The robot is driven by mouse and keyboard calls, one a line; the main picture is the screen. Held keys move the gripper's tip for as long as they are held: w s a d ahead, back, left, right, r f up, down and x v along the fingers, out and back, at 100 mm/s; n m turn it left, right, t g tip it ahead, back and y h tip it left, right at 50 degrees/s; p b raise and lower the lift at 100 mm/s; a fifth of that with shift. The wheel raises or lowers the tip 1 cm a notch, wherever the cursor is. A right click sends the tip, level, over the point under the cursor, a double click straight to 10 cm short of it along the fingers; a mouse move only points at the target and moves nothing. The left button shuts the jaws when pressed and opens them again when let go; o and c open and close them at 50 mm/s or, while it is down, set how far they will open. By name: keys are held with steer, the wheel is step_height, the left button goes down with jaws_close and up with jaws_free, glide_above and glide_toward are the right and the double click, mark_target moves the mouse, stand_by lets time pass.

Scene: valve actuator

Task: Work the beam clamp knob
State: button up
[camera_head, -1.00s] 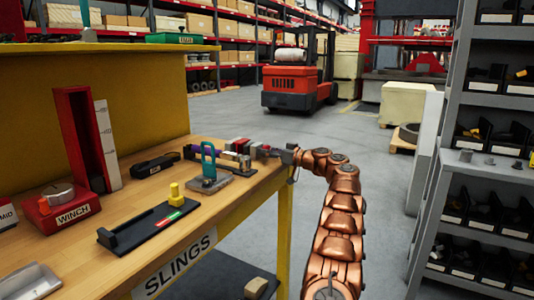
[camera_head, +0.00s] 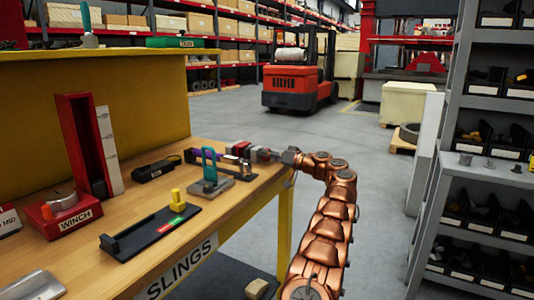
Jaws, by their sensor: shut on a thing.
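The beam clamp seems to be the small low device (camera_head: 198,157) with dark, purple and red parts at the far right of the wooden bench top. My gripper (camera_head: 264,154), at the end of my copper arm, reaches in from the right over the bench's right edge and lies against the device's right end. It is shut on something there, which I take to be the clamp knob. The knob itself is hidden by the gripper or too small to make out.
A teal shackle-like piece on a grey plate (camera_head: 211,187) stands just in front of the clamp. A black slide with yellow knob (camera_head: 150,230), a red winch (camera_head: 64,213) and a red upright gauge (camera_head: 76,140) share the bench (camera_head: 130,190). Grey shelving (camera_head: 446,165) stands right.

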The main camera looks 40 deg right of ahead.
steer(key=shift+f, duration=0.15)
steer(key=o, duration=1.2)
steer(key=shift+s, duration=0.1)
steer(key=shift+b, duration=0.3)
steer(key=shift+f+n+b, duration=0.15)
steer(key=shift+n+b, duration=0.8)
steer(key=shift+n, duration=0.15)
steer(key=shift+d+r+n, duration=0.1)
steer(key=shift+r+n, duration=0.35)
steer(key=shift+n, duration=0.35)
steer(key=shift+f+n+p, duration=0.15)
steer(key=shift+n+p, duration=0.15)
steer(key=shift+n, duration=0.1)
